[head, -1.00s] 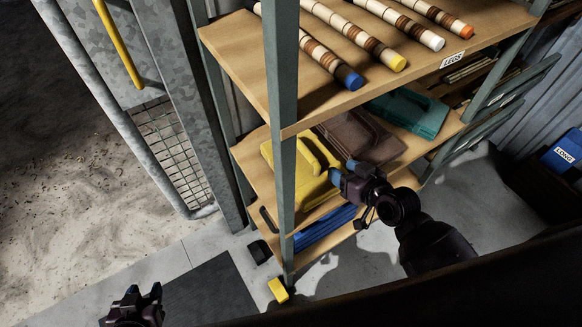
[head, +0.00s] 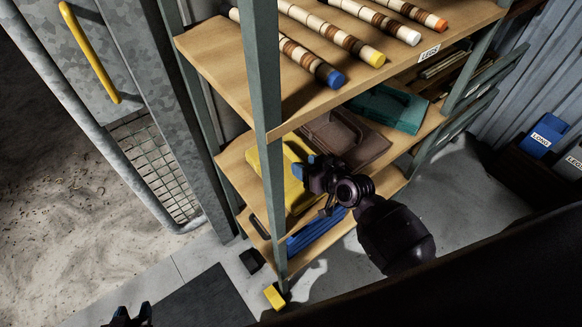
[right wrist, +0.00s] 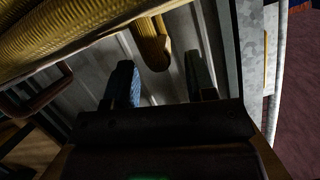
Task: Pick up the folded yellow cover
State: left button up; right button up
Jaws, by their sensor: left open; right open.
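The folded yellow cover (head: 293,196) lies on the shelf unit's middle shelf, at its left end, partly hidden behind a grey-green post and my right gripper. My right gripper (head: 311,167) is at the shelf's front edge, in front of the cover. In the right wrist view, ribbed yellow material (right wrist: 75,32) fills the upper left. A yellow strap-like part (right wrist: 153,45) reaches down just beyond and between the spread fingers (right wrist: 160,82); contact cannot be told. My left gripper (head: 132,314) is open and empty at the bottom edge, far from the cover, mostly cut off.
A brown folded cover (head: 345,140) and a teal one (head: 388,107) lie farther right on the same shelf. Striped poles (head: 330,30) lie on the shelf above. The post (head: 262,110) stands close to my right gripper. Blue material (head: 318,232) lies on the shelf below.

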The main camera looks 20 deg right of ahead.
aim_at(300, 161)
jog(key=shift+x, duration=1.5)
jog(key=shift+f, duration=0.1)
grip_shut()
